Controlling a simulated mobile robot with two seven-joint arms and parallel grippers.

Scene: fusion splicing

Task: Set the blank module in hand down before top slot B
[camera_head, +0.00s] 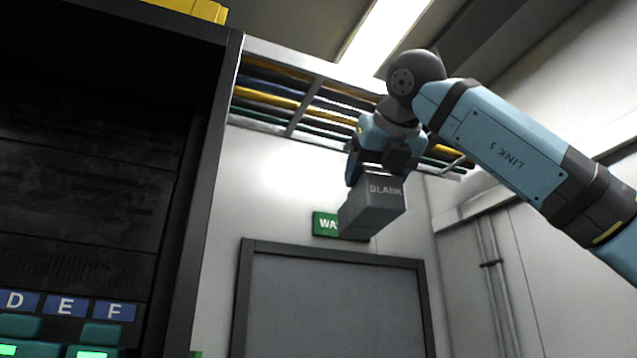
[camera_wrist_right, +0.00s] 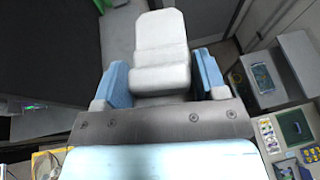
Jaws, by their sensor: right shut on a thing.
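My right gripper (camera_head: 378,172) is shut on a grey block marked BLANK, the blank module (camera_head: 372,212), and holds it in the air to the right of the dark rack (camera_head: 208,190). In the right wrist view the module (camera_wrist_right: 160,45) shows pale between the blue fingers of the gripper (camera_wrist_right: 163,82). In the head view the rack shows labels D, E and F (camera_head: 114,312) low at the left, above green-lit modules (camera_head: 100,338). No label B shows, so I cannot pick out top slot B. My left gripper is not in view.
A cable tray (camera_head: 300,105) with coloured cables runs along the wall above. A green sign (camera_head: 323,224) and a grey door (camera_head: 335,310) are behind the module. In the right wrist view, a bench with equipment (camera_wrist_right: 290,135) is at lower right.

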